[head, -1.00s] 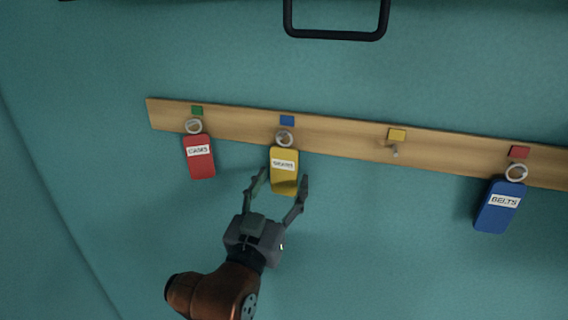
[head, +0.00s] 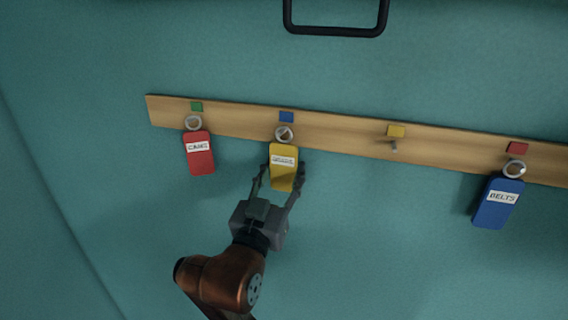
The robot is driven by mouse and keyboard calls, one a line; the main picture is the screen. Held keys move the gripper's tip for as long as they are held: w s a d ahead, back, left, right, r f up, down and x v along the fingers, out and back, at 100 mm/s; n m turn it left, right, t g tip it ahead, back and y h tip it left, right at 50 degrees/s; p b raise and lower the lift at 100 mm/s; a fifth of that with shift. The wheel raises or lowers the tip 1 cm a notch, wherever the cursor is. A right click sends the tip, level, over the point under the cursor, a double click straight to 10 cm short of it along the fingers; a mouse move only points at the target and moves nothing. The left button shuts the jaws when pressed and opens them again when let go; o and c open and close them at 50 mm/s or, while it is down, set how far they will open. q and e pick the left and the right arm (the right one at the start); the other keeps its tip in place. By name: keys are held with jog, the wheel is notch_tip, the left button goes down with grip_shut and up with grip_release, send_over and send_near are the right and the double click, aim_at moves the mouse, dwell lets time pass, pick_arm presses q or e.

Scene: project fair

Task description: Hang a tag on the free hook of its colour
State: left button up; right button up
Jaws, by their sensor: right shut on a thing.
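A wooden hook board (head: 340,134) runs across the teal wall. The yellow tag (head: 284,156) hangs by its ring on the hook under the blue marker (head: 287,117). My right gripper (head: 282,181) is shut on the lower part of this tag, coming from below. The hook (head: 394,146) under the yellow marker (head: 396,131) is bare. A red tag (head: 199,158) labelled CANS hangs under the green marker (head: 197,106). A blue tag (head: 497,207) labelled BELTS hangs under the red marker (head: 517,147). The yellow tag's label is too small to read. My left gripper is not in view.
A black bar-shaped frame (head: 337,34) juts in at the top, above the board. The wall below the board between the yellow and blue tags is clear.

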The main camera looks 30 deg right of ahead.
jog(key=shift+r, duration=0.1)
jog(key=shift+c, duration=0.5)
jog(key=shift+r, duration=0.25)
jog(key=shift+r+p, duration=0.2)
jog(key=shift+p, duration=0.15)
jog(key=shift+s+a, duration=0.1)
jog(key=r+b+v, duration=0.1)
jog(key=v, duration=0.6)
jog(key=shift+a+r, duration=0.15)
jog(key=shift+r, duration=0.05)
dwell(0.8)
jog(key=shift+s, duration=0.15)
dwell(0.4)
